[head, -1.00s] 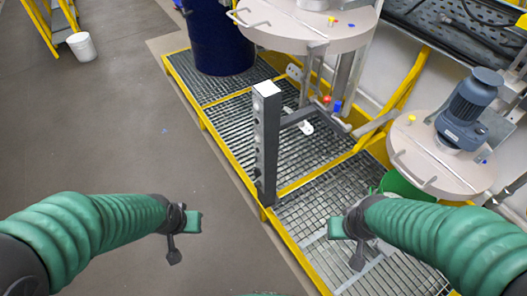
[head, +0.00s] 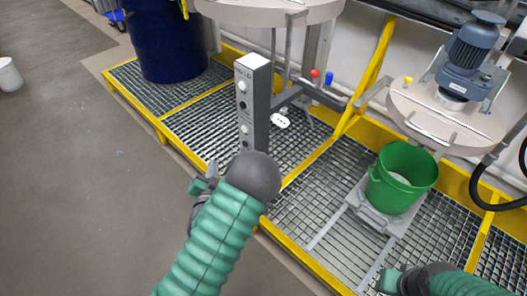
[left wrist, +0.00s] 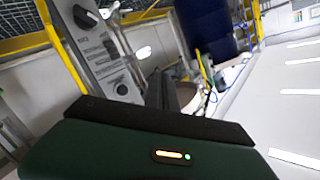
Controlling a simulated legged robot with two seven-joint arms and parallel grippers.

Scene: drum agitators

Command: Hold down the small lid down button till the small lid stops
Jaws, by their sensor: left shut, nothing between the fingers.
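The grey control post (head: 254,105) with a white top stands at the grating's front edge in the head view. Its left face carries several dark and light controls; their labels are too small to read. The post's panel (left wrist: 92,48) shows close up in the left wrist view, with dark knobs. My left gripper (head: 203,184) is shut and empty, low in front and left of the post; I cannot tell whether it touches it. The small round lid (head: 445,118) with a blue motor is above a green bucket (head: 402,180). My right gripper (head: 389,280) is partly visible at the bottom right, its jaws unclear.
A larger round lid (head: 270,10) hangs above and behind the post. A dark blue drum (head: 165,40) stands at the back left on the yellow-framed grating (head: 205,130). A white bucket (head: 9,75) is at far left.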

